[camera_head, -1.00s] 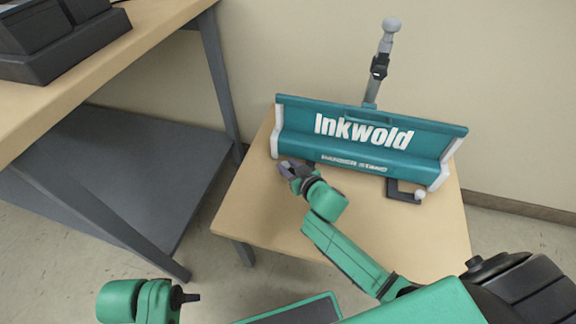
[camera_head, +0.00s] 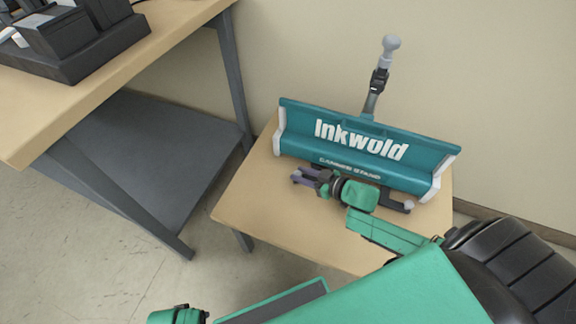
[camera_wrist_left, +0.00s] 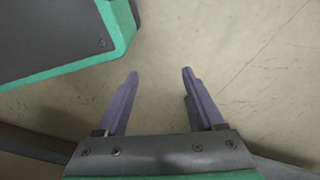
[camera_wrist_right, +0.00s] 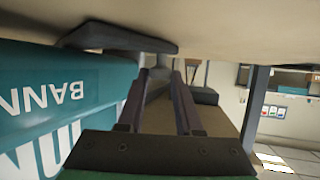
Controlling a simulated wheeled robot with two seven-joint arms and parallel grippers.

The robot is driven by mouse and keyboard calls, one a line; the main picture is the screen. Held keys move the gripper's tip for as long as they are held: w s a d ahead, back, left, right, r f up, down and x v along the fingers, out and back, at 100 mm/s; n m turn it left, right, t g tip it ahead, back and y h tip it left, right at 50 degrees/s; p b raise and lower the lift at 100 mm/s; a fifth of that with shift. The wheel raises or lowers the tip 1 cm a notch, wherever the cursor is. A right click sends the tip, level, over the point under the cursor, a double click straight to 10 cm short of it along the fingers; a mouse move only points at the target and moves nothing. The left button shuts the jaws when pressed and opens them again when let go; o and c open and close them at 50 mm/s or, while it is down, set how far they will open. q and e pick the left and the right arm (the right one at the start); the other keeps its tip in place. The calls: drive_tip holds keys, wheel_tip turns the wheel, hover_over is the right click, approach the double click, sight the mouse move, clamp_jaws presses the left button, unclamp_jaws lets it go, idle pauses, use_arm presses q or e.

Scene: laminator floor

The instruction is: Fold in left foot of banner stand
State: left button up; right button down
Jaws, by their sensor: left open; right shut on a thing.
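The teal banner stand (camera_head: 350,146), marked "Inkwold", lies on a small wooden table with white end caps and a grey pole behind. My right gripper (camera_head: 305,178) is at its front left, below the lettering. My left gripper (camera_wrist_left: 160,75) is open and empty above the floor.
The small table (camera_head: 270,225) has bare top to the left and in front of the stand. A workbench (camera_head: 160,55) with dark equipment (camera_head: 80,45) and a grey lower shelf (camera_head: 150,140) stands at left. The wall is close behind the stand.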

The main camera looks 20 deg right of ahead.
drive_tip(key=n+y, duration=0.1)
drive_tip(key=s+d+g+b, duration=0.1)
drive_tip(key=d+n+y, duration=0.1)
drive_tip(key=shift+s+d+f+n+g+y+b, duration=0.1)
drive_tip(key=shift+s+f+n+g+y+b, duration=0.2)
drive_tip(key=shift+g+b, duration=0.1)
drive_tip(key=shift+s+d+r+n+g+y+b, duration=0.15)
drive_tip(key=shift+s+d+n+g+y+b, duration=0.35)
drive_tip(key=shift+d+n+g+y+b, duration=0.55)
use_arm(q)
drive_tip(key=w+d+r, duration=0.2)
drive_tip(key=w+r, duration=0.2)
drive_tip(key=r, duration=0.4)
drive_tip(key=shift+d+r, duration=0.15)
use_arm(e)
drive_tip(key=shift+a+r+h, duration=0.1)
drive_tip(key=shift+h, duration=0.15)
use_arm(q)
drive_tip(key=shift+h, duration=0.3)
use_arm(e)
drive_tip(key=c, duration=0.6)
unclamp_jaws()
